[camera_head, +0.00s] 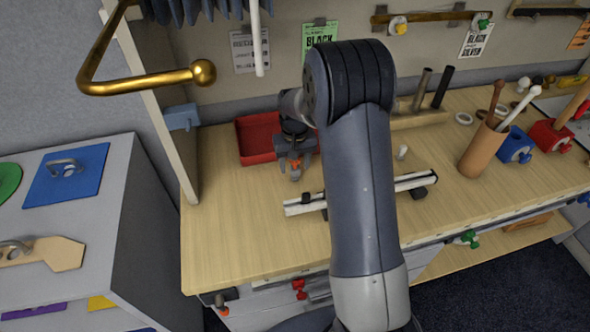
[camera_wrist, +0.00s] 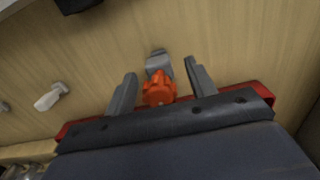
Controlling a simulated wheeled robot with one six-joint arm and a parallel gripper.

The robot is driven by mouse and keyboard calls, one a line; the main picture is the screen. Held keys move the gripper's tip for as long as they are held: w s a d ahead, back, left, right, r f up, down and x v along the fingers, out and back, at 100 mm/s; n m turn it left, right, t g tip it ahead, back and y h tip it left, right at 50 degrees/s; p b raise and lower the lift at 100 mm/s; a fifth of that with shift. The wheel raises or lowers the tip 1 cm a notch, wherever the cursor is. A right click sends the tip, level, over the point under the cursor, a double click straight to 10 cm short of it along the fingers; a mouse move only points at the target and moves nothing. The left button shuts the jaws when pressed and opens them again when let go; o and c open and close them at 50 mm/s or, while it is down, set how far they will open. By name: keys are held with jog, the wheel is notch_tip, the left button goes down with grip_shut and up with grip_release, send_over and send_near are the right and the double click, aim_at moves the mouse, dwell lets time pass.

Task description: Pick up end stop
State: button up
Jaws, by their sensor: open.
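The end stop, a small piece with an orange knob and a grey block, shows in the wrist view (camera_wrist: 159,92) between my gripper's two grey fingers (camera_wrist: 160,72). The fingers stand apart, one on each side of it, with small gaps visible. In the head view, my gripper (camera_head: 295,169) points down over the wooden bench, and a bit of the orange end stop (camera_head: 296,165) shows between its fingers. The lower part of the knob is hidden by my gripper's body in the wrist view.
A red tray (camera_head: 246,136) lies just behind my gripper. A pale rail (camera_head: 305,206) on dark feet lies in front and to the right, partly hidden by my arm. A white peg (camera_head: 402,152) and a brown cup of rods (camera_head: 480,151) stand farther right. The bench's front left is clear.

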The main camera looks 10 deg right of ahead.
jog(key=shift+f, duration=1.25)
jog(key=shift+c, duration=0.4)
jog(key=c, duration=1)
jog(key=shift+o, duration=0.2)
notch_tip(320, 180, up, 10)
jog(key=shift+r+b, duration=0.1)
jog(key=shift+b, duration=0.65)
jog(key=shift+c, duration=0.2)
jog(key=shift+f, duration=0.2)
